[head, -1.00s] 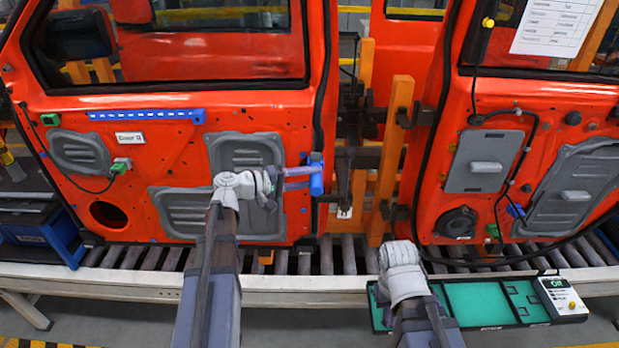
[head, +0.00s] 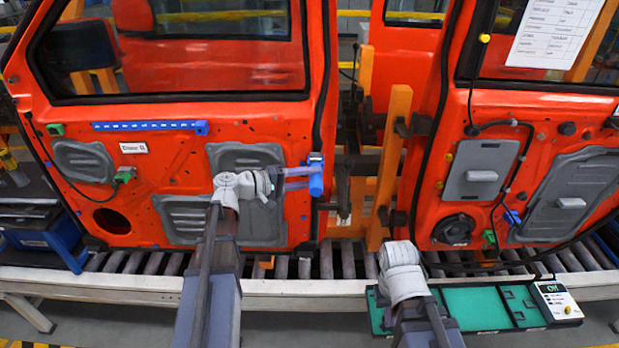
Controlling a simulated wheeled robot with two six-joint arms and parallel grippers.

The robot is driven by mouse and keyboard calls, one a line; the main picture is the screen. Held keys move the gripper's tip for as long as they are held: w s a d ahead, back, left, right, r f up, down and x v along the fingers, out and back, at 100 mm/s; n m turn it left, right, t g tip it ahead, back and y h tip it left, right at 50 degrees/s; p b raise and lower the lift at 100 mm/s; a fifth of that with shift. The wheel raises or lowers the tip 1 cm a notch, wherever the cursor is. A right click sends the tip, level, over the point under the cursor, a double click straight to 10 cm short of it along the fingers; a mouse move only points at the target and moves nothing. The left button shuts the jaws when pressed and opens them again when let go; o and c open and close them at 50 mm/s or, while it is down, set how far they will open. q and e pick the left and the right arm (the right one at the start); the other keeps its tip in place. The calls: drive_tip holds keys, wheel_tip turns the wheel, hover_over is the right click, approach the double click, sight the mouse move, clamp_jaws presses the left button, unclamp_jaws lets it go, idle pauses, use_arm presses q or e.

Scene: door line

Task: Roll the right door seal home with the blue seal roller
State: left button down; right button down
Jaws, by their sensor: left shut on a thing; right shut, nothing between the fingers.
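The blue seal roller (head: 316,181) stands upright at the right edge of the left orange door (head: 180,210). My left gripper (head: 282,181) is shut on the roller's handle, just left of the blue part. A black seal (head: 327,70) runs down that door's right edge, its lower part partly hidden by the roller. I cannot tell whether the roller presses on it. On the right orange door (head: 590,105), another black seal (head: 429,135) follows the left edge and curves along the bottom. My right gripper (head: 399,254) is shut and empty, low in front of the gap between the doors.
A green tray (head: 480,310) with a small display box (head: 556,300) sits at the conveyor's (head: 300,288) front edge, beside my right gripper. An orange post (head: 391,150) and dark brackets stand between the doors. A blue bin (head: 45,245) is at left.

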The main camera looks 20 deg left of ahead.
use_arm(q)
drive_tip(key=shift+r+p, duration=2)
drive_tip(key=shift+r, duration=0.05)
drive_tip(key=shift+f, duration=0.1)
drive_tip(key=shift+s+d, duration=0.15)
drive_tip(key=shift+s, duration=0.5)
drive_tip(key=shift+s+d, duration=0.25)
drive_tip(key=shift+s, duration=0.65)
drive_tip(key=shift+s+d, duration=0.3)
drive_tip(key=shift+s, duration=0.65)
drive_tip(key=shift+s+d, duration=0.25)
drive_tip(key=shift+s, duration=0.65)
